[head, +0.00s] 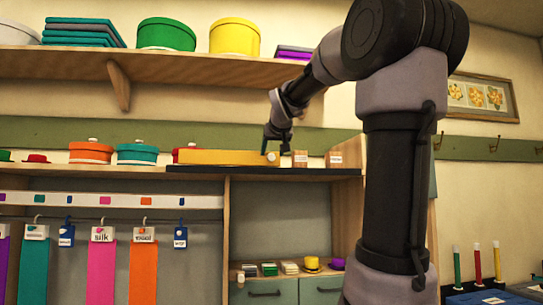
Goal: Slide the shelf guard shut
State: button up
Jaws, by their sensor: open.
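The shelf guard looks like a long yellow panel (222,157), standing on a dark rail (260,171) along the front edge of the middle shelf. A small white knob (272,157) is at its right end. My gripper (276,146) points down just above that knob, its fingers apart and empty. I cannot tell if a finger touches the knob or guard. Right of the guard, the rail is bare and small wooden blocks with white labels (335,159) show behind it.
Round lidded boxes, one orange (91,153) and one teal (137,154), stand left of the guard. The upper shelf (170,66) overhangs behind my arm. Coloured cloths hang below left; bottles (477,262) stand at lower right.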

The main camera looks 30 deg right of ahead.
jog(key=shift+x, duration=1.3)
grip_shut()
dwell(0.5)
